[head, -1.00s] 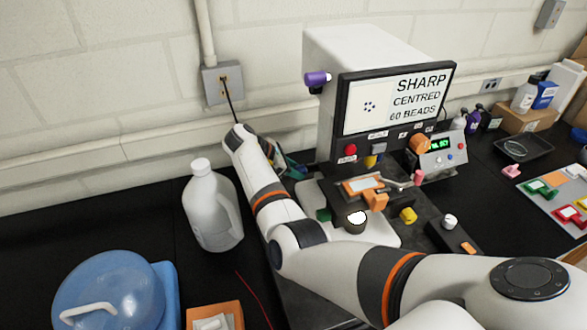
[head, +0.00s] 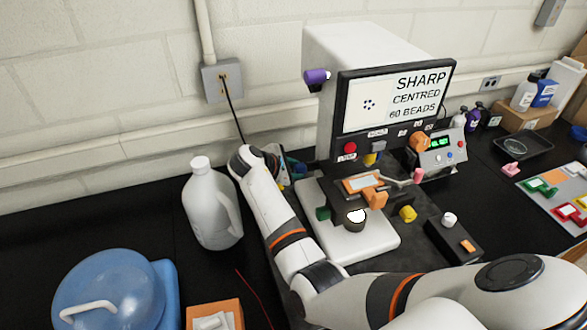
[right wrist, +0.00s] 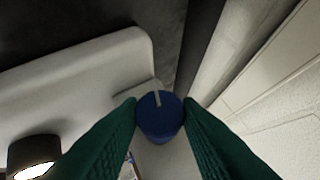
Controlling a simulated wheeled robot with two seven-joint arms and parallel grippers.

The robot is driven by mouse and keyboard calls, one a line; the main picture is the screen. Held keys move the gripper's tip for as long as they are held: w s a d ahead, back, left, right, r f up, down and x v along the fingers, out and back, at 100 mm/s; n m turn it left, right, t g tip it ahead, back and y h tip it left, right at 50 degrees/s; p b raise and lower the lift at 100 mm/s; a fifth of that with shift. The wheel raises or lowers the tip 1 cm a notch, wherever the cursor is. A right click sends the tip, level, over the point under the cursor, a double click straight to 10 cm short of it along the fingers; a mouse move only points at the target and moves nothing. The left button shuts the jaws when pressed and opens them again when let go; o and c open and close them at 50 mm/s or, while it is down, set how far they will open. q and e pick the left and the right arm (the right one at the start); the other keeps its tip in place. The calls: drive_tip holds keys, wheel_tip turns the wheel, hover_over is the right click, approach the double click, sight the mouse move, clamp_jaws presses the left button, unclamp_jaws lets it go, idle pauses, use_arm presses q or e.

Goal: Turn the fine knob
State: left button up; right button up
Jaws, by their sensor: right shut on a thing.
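A blue knob (right wrist: 160,120) with a pale pointer line on its face shows in the right wrist view, on the side of the white instrument. My right gripper (right wrist: 158,118) has its green fingers on both sides of this knob, shut on it. In the head view my right gripper (head: 291,168) is behind the instrument's left side, mostly hidden by my arm, and the knob is hidden there. The instrument's screen (head: 398,97) reads "SHARP CENTRED 60 BEADS" beside a small cluster of dots. My left gripper is not in view.
A white jug (head: 208,205) stands close to my right arm. A blue-lidded container (head: 110,290) stands front left. The wall is behind.

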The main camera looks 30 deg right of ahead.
drive_tip(key=shift+r, duration=0.15)
drive_tip(key=o, duration=1)
drive_tip(key=shift+c, duration=0.2)
drive_tip(key=shift+a, duration=0.25)
drive_tip(key=b+v, duration=0.4)
drive_tip(key=v, duration=0.7)
drive_tip(key=shift+a+r, duration=0.15)
drive_tip(key=shift+r, duration=0.15)
